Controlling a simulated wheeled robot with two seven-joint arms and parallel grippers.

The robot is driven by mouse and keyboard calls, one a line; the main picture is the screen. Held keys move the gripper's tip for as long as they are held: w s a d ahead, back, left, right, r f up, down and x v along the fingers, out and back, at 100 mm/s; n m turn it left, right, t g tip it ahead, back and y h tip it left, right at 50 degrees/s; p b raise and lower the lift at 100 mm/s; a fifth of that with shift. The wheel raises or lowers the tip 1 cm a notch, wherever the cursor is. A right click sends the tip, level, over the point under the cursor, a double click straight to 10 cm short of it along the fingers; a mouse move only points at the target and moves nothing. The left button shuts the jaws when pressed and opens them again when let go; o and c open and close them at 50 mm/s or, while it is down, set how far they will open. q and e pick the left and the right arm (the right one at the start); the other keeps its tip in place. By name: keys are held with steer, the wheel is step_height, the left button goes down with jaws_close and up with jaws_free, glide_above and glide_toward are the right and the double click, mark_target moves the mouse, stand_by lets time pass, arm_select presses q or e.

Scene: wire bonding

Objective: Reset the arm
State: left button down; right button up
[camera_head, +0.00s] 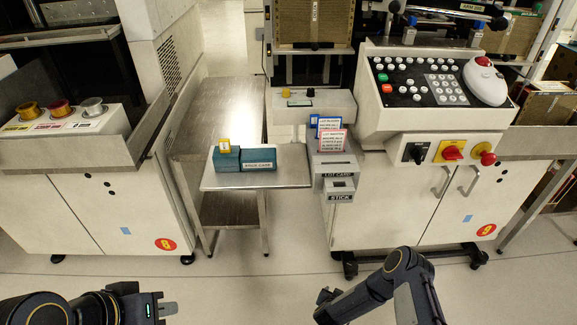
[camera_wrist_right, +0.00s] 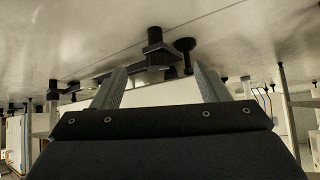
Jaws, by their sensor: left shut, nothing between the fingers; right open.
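My left gripper (camera_head: 167,309) is at the bottom left of the head view, over the floor in front of the left cabinet. Its fingers are together and hold nothing. My right arm comes up from the bottom, right of centre, in the head view, in front of the right cabinet. The fingers of my right gripper (camera_wrist_right: 160,88) show in the right wrist view, spread apart with nothing between them. Past them are the floor and the dark feet and pale underside of a machine. Neither gripper touches anything.
A steel side table (camera_head: 213,181) bears blue boxes (camera_head: 258,159). The right machine cabinet (camera_head: 382,215) has a control panel (camera_head: 425,84) and card holders (camera_head: 333,168). The left cabinet (camera_head: 60,215) has coloured knobs. The floor (camera_head: 262,292) between my arms is clear.

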steer(key=w+d+r+n+y, duration=0.1)
steer(key=w+r+y, duration=0.15)
steer(key=r, duration=0.85)
steer(key=w+d+r+t+y, duration=0.1)
steer(key=w+r, duration=0.3)
steer(key=r, duration=0.6)
steer(key=w+d+r+n+y, duration=0.15)
steer(key=w+r, duration=0.25)
steer(key=r, duration=0.7)
steer(key=s+r+g+y, duration=0.1)
steer(key=s+r, duration=0.4)
steer(key=r, duration=0.3)
steer(key=s+r+y, duration=0.1)
steer(key=s+r, duration=0.4)
steer(key=r, duration=0.3)
steer(key=s+r+n+g, duration=0.1)
steer(key=s+r, duration=0.2)
steer(key=s, duration=1.1)
steer(key=s+r+n+g, duration=0.1)
steer(key=s+r, duration=0.2)
steer(key=s, duration=1)
step_height(320, 180, up, 28)
steer(key=p, duration=2.8)
steer(key=shift+s+a+g+y, duration=0.25)
steer(key=shift+s+g+y, duration=0.05)
steer(key=shift+s, duration=0.05)
